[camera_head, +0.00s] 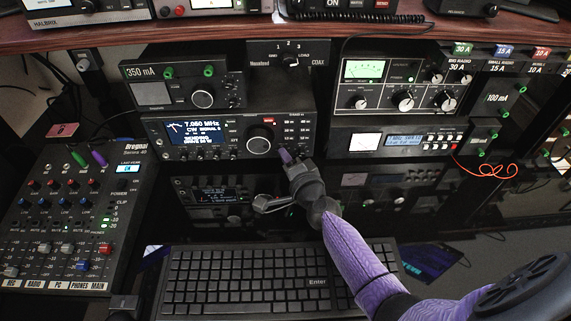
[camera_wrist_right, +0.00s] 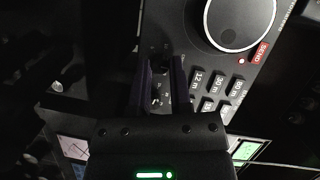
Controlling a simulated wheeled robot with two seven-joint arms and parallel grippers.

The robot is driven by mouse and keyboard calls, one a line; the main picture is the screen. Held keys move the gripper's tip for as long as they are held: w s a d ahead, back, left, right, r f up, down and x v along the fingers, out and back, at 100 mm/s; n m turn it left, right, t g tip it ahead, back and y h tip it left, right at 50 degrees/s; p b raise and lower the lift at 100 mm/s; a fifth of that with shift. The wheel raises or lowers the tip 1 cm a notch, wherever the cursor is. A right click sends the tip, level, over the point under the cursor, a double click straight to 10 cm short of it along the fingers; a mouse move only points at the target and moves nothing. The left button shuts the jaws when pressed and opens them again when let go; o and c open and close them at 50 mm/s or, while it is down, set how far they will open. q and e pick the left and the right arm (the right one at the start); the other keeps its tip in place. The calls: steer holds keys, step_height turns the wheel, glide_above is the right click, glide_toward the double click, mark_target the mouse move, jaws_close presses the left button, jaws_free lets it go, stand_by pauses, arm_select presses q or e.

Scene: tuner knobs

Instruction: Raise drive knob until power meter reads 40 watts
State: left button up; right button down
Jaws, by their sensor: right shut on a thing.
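The radio (camera_head: 235,118) stands in the middle of the desk, with a screen (camera_head: 192,131) showing 7.050 MHz and CW; its smaller lines are too small to read surely. My right gripper (camera_head: 286,157) is at the radio's lower front edge, right of the big dial (camera_head: 259,142). In the right wrist view the fingers (camera_wrist_right: 163,88) are shut on a small front knob (camera_wrist_right: 158,86), mostly hidden between them; its label cannot be read. The tuner (camera_head: 404,102) has a green-lit needle meter (camera_head: 365,69); its exact reading is too small to tell. My left gripper is not in view.
A keyboard (camera_head: 250,283) lies below my right arm. A mixer (camera_head: 70,220) stands at the left. In the right wrist view a red light glows by the SEND label (camera_wrist_right: 261,53). A box with a white meter (camera_head: 366,142) sits under the tuner, beside a loose red wire (camera_head: 490,171).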

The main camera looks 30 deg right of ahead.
steer(key=shift+m+b, duration=0.4)
steer(key=c, duration=0.5)
jaws_free()
steer(key=shift+c, duration=0.2)
steer(key=s, duration=0.3)
steer(key=s+p, duration=0.1)
steer(key=s, duration=0.6)
steer(key=shift+a+r, duration=0.3)
steer(key=shift+r, duration=0.1)
